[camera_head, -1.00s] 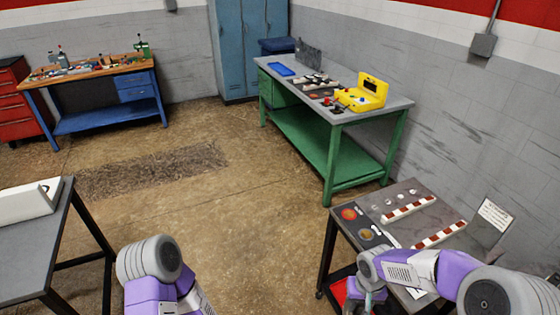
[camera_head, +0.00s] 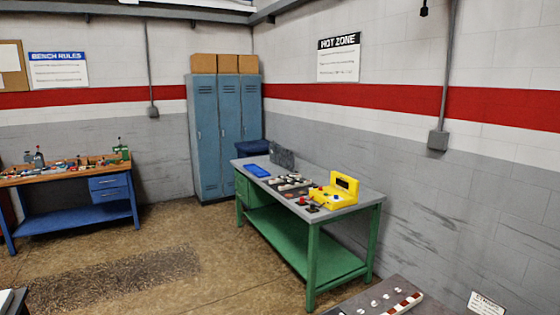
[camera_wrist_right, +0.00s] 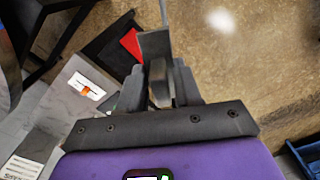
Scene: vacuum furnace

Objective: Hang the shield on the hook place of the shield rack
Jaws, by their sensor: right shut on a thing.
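In the right wrist view my right gripper (camera_wrist_right: 160,88) is shut on a grey metal piece (camera_wrist_right: 155,43), seen nearly edge-on with a thin upright part above it. I cannot tell from this angle whether it is the shield. The held piece is over or near a dark-framed cart and the floor. My left gripper is in neither current view. I cannot pick out the shield rack or its hook place for sure in these frames.
A green workbench (camera_head: 318,262) holds a yellow case (camera_head: 335,193), a blue tray (camera_head: 257,170) and an upright grey panel (camera_head: 283,155). A grey table (camera_head: 372,291) stands in the lower right. Blue lockers (camera_head: 208,135) are behind. The floor (camera_head: 185,235) between benches is clear.

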